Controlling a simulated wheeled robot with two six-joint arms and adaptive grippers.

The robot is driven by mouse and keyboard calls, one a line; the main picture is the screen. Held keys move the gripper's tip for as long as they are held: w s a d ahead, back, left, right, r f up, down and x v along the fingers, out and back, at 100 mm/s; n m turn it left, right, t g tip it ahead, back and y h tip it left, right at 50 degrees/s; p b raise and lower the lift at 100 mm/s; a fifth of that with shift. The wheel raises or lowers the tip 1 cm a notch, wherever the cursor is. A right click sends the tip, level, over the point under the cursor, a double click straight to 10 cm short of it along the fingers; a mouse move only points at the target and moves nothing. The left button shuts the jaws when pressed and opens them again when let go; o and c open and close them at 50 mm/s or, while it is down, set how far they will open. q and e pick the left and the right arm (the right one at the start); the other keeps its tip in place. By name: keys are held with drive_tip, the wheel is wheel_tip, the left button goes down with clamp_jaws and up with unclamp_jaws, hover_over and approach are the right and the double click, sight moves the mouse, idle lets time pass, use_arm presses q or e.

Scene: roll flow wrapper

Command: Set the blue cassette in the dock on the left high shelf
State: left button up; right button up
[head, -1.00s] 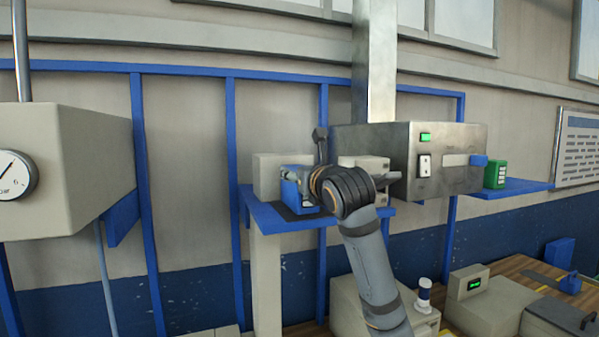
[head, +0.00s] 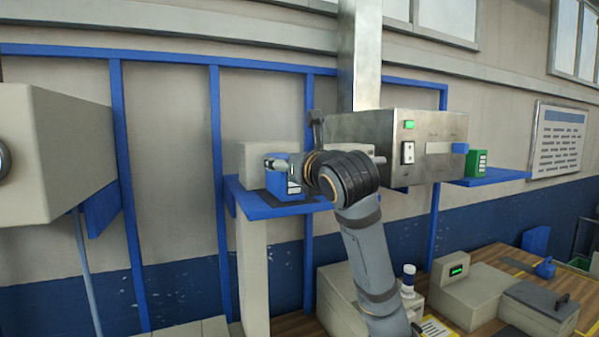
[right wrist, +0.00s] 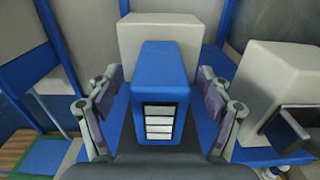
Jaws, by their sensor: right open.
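The blue cassette (head: 283,183) stands upright on the left high shelf (head: 262,210), in front of a beige block (head: 252,163). In the right wrist view the cassette (right wrist: 160,68) shows its blue top and a front with several white label strips. My right gripper (right wrist: 160,102) is open, with one finger on each side of the cassette and a visible gap on both sides. In the head view the gripper (head: 284,163) is partly hidden behind my wrist. The dock under the cassette is mostly hidden, so its seating cannot be told. My left gripper is out of view.
A metal control box (head: 385,146) with a green light stands close to the right of my wrist. A green cassette (head: 477,162) sits on the right high shelf (head: 496,179). A beige cabinet (head: 60,150) is at the left. Machine units (head: 468,296) stand on the bench below.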

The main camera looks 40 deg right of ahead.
drive_tip(key=b+v, duration=0.1)
drive_tip(key=v, duration=0.6)
drive_tip(key=shift+s+b, duration=0.3)
drive_tip(key=shift+s, duration=0.1)
